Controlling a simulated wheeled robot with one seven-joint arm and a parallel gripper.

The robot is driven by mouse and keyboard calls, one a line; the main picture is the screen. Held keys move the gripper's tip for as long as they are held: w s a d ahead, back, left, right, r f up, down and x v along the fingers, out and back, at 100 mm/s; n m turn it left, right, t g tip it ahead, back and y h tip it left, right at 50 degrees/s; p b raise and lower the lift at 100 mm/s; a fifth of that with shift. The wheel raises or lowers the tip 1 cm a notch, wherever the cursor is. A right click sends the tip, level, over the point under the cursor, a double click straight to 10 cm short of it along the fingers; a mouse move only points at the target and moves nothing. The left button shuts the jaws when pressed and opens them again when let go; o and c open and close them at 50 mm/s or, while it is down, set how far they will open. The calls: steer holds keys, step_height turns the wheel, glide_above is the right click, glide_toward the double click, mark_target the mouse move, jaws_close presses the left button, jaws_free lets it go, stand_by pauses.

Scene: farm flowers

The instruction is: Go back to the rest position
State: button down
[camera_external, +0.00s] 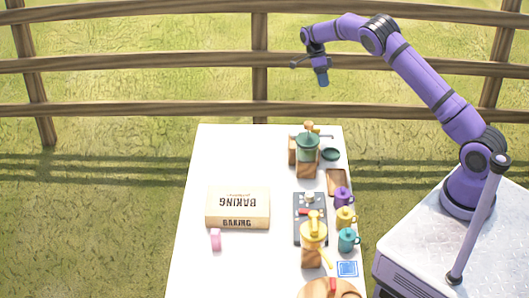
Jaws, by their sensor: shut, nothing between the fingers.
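My gripper (322,79) hangs at the end of my raised purple arm, above the far end of the white table (215,160). It points downward and is shut with nothing in it. It is clear of everything on the table. The nearest items below it are a green-topped grinder-like pot (307,146) and a small dark green dish (331,154).
A cream box marked BAKING (238,208) and a pink item (215,239) stand at the middle left. A yellow pot (313,233), a purple mug (342,197), a yellow mug (345,217) and a teal mug (348,239) line the right side. A wooden fence (150,109) runs behind.

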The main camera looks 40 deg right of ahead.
steer(key=s+a+r+n+t, duration=0.1)
steer(key=s+r+n+t, duration=0.35)
steer(key=s+r, duration=0.75)
steer(key=s+a+r+n+t, duration=0.1)
steer(key=s+a+r+n, duration=0.1)
steer(key=s+r+n, duration=1)
steer(key=s+a+n+t, duration=0.1)
steer(key=s+n, duration=0.2)
steer(key=s, duration=0.5)
steer(key=s+a+r+n+t+h, duration=0.1)
steer(key=s+n+t, duration=0.1)
steer(key=s, duration=0.6)
steer(key=s+a+r+n+t, duration=0.1)
steer(key=s+a+n+t, duration=0.1)
steer(key=s+n, duration=0.3)
steer(key=s, duration=0.4)
steer(key=shift+r, duration=0.2)
